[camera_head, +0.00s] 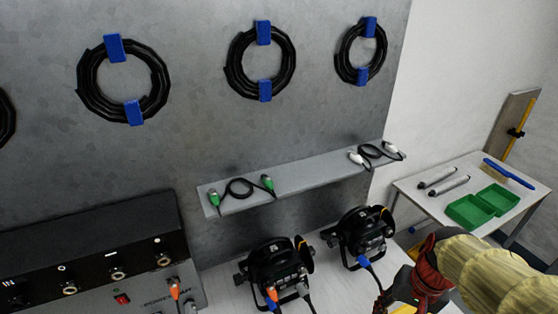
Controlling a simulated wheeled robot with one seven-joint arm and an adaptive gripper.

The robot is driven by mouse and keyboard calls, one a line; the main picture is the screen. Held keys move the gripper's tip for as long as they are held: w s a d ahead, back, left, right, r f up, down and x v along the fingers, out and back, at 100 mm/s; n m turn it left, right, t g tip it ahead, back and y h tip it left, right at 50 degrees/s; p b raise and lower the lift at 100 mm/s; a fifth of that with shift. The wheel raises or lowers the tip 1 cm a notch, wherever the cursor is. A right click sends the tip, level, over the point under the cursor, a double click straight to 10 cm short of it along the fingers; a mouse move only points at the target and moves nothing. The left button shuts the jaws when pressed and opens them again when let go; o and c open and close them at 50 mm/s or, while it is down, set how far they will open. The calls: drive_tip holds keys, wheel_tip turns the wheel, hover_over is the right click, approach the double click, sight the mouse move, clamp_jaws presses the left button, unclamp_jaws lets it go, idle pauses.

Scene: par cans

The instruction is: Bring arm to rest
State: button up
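My arm reaches in at the lower right under a pale yellow cover, with a red and black section at its end. My gripper (396,294) is at the bottom edge, right of and in front of the par cans. Its fingers are partly cut off by the frame, so I cannot tell whether it is open or shut, or whether it holds anything. One black par can (276,266) stands on the white bench, with orange and grey connectors at its front. A second par can (361,236) stands to its right, with a blue connector and cable running down towards my gripper.
A power box (110,255) stands at lower left. A wall shelf (310,176) holds short cables with green and white ends. Coiled cables (260,62) hang above. A side table (412,188) at right carries green trays (484,205) and grey tools.

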drive_tip(key=a+r+n+t+h, duration=0.1)
drive_tip(key=a+r+n+t, duration=0.3)
drive_tip(key=a+r, duration=0.5)
wheel_tip(320, 180, up, 4)
drive_tip(key=shift+s+a+f+n+t, duration=0.2)
drive_tip(key=shift+s+a+n+t, duration=0.2)
drive_tip(key=shift+n, duration=0.6)
drive_tip(key=shift+c, duration=0.3)
drive_tip(key=shift+c, duration=0.5)
